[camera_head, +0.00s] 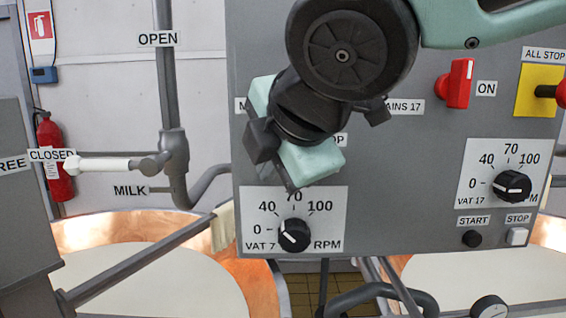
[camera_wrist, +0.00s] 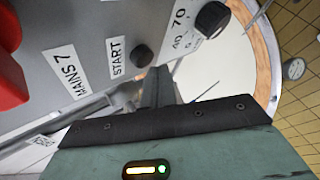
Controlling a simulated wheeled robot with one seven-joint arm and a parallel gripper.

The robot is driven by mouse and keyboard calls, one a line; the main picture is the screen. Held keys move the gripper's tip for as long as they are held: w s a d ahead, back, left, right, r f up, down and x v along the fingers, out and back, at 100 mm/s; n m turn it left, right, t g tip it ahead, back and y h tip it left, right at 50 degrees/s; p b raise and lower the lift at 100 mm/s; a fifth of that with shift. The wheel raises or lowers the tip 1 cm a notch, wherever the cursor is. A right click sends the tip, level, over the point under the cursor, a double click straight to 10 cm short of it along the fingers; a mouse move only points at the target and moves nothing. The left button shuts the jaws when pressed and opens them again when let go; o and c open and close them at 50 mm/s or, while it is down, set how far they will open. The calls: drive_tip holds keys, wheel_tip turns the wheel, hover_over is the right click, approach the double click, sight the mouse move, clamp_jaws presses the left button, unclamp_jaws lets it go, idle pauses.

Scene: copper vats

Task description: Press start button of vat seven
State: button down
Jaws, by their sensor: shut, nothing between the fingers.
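The gray control panel (camera_head: 400,195) fills the middle and right of the head view. In the wrist view, the black start button (camera_wrist: 142,57) sits beside its START label (camera_wrist: 116,58), near the MAINS 7 label (camera_wrist: 66,70). My gripper (camera_wrist: 158,72) is shut and empty, its fingertips appearing just beside the button; whether they touch it I cannot tell. In the head view my gripper (camera_head: 292,186) is in front of the panel, above the VAT 7 speed dial (camera_head: 295,235), and hides the vat 7 start button. The dial knob also shows in the wrist view (camera_wrist: 212,19).
A red switch (camera_wrist: 10,75) is at the wrist view's left. Vat 17's dial (camera_head: 512,186), black start button (camera_head: 471,239), white stop button (camera_head: 517,237) and red switch (camera_head: 460,83) are on the right. Copper vats (camera_head: 262,280) stand below. A valve lever (camera_head: 105,164) is left.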

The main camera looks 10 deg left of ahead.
drive_tip(key=shift+w, duration=0.35)
